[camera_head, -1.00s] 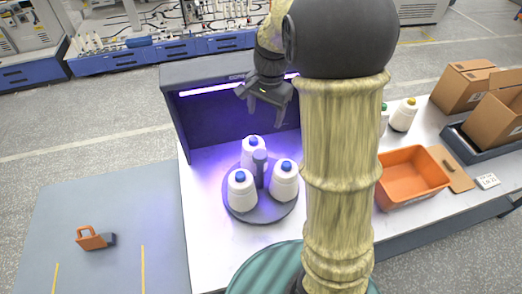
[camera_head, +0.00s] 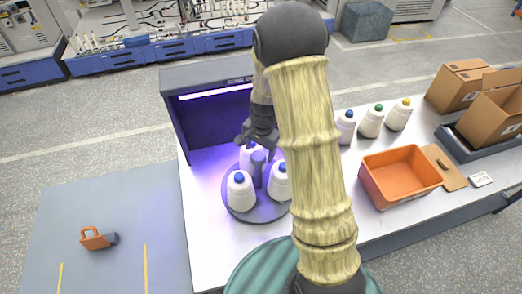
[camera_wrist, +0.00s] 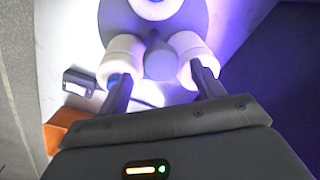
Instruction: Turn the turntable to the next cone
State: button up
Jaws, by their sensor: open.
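The grey turntable (camera_head: 243,212) sits on the white table under the lit hood. Three white cones with blue tops stand on it: one at the front left (camera_head: 240,192), one at the right (camera_head: 280,183) partly behind my arm, one at the back (camera_head: 247,160) partly hidden by my gripper. A grey centre post (camera_head: 258,170) rises between them; it also shows in the wrist view (camera_wrist: 160,62). My gripper (camera_head: 257,143) is open above the back of the turntable. In the wrist view its fingers (camera_wrist: 162,82) overlap two cones, one on each side; contact cannot be told.
The dark hood (camera_head: 185,130) walls the turntable's back and left. Right of my arm stand cones with blue (camera_head: 345,128), green (camera_head: 371,122) and yellow (camera_head: 399,117) tops, an orange bin (camera_head: 400,182) and cardboard boxes (camera_head: 492,115). The table's front left is clear.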

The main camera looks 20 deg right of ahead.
jog(key=shift+w+a+f, duration=0.1)
jog(key=shift+a+f, duration=0.1)
jog(key=shift+f, duration=0.95)
jog(key=shift+d, duration=0.1)
jog(key=shift+w, duration=0.2)
jog(key=c, duration=1.4)
jog(key=shift+o, duration=0.2)
jog(key=shift+d, duration=0.2)
jog(key=shift+a, duration=0.2)
jog(key=shift+a, duration=0.1)
